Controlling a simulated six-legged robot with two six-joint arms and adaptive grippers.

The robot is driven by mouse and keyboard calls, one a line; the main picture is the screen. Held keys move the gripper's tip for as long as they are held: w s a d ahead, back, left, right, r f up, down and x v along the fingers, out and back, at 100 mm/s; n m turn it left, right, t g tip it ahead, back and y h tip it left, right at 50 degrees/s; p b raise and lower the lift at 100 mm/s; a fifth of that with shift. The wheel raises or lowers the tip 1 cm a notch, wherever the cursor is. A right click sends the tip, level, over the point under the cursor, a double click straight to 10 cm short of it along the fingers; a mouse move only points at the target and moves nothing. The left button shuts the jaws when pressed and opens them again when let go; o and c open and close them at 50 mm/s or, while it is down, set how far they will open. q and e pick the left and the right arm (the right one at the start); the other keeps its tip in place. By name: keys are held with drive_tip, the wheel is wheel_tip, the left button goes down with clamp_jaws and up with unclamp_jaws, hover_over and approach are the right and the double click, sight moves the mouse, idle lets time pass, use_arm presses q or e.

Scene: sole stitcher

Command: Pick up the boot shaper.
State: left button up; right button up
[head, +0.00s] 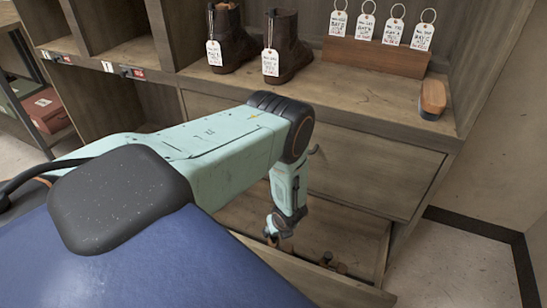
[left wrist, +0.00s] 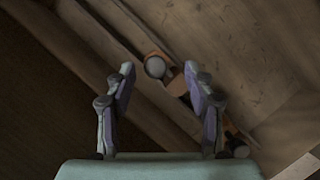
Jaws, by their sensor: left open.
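My left gripper (head: 273,238) reaches down over an open drawer (head: 340,285) in the head view. In the left wrist view its two fingers (left wrist: 160,105) are apart, with nothing held between them. Beyond the fingertips lies an orange-brown wooden piece with a round grey knob (left wrist: 155,67), probably the boot shaper. Part of it is hidden behind the right finger. A dark object with an orange part (left wrist: 235,140) lies beside the right finger, partly covered. In the head view small brown objects (head: 327,259) show in the drawer; I cannot tell which is the boot shaper.
A pair of dark boots (head: 285,45) with tags stands on the shelf above the drawer. A wooden rack with hanging tags (head: 375,57) and a brush (head: 433,98) are to their right. The drawer's walls surround the objects closely. Floor (head: 440,270) is clear at right.

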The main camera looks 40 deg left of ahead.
use_arm(q)
drive_tip(key=shift+a+f+b, duration=0.15)
drive_tip(key=shift+f+b, duration=0.25)
drive_tip(key=shift+f, duration=0.1)
drive_tip(key=b+x, duration=0.3)
drive_tip(key=x, duration=0.1)
drive_tip(key=shift+s+f, duration=0.1)
drive_tip(key=shift+s, duration=0.2)
clamp_jaws()
idle(0.3)
